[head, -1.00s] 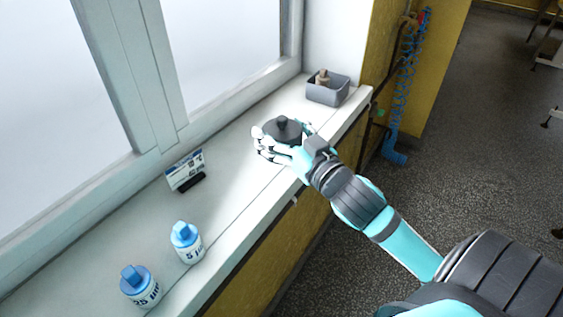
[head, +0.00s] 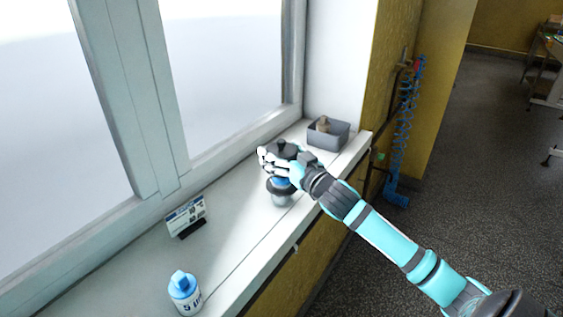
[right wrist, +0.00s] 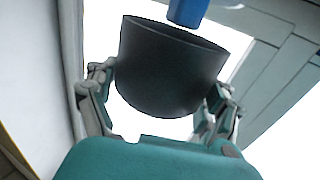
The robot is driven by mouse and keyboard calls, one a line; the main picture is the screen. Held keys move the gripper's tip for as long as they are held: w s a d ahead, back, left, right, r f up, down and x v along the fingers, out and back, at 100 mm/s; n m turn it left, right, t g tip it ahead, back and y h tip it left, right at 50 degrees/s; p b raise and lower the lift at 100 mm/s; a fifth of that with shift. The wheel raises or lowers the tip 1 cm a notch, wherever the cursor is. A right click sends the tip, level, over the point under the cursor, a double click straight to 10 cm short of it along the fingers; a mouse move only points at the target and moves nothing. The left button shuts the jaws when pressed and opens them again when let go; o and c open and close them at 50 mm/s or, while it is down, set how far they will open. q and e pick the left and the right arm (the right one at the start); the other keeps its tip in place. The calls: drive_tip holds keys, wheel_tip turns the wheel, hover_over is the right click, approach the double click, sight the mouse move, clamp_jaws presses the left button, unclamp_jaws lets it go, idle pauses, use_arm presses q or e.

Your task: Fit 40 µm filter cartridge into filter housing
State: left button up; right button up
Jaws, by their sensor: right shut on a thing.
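My right gripper (head: 283,162) is shut on a dark round lid with a knob (head: 281,147). The right wrist view shows the lid as a dark hollow cup (right wrist: 170,68) between the fingers. Below the lid in the head view is the filter housing, with a dark rim and grey body (head: 281,199), on the sill. A blue part (head: 281,182), apparently a cartridge top, shows between lid and housing. A blue piece also shows beside the lid in the right wrist view (right wrist: 188,11). Its label is not visible. My left gripper is not in view.
A white cartridge with a blue cap, marked 5 µm (head: 185,294), stands at the sill's front left. A label card (head: 186,216) stands behind it. A grey bin (head: 334,141) with a tan object is at the far end. A blue coiled hose (head: 405,130) hangs on the right.

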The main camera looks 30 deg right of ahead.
wheel_tip(320, 180, down, 3)
drive_tip(key=shift+s+r, duration=0.1)
drive_tip(key=shift+r, duration=0.1)
drive_tip(key=shift+f, duration=0.85)
drive_tip(key=o, duration=1)
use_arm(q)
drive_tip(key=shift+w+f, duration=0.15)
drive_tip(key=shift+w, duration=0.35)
use_arm(e)
drive_tip(key=shift+o, duration=0.2)
drive_tip(key=shift+r, duration=0.1)
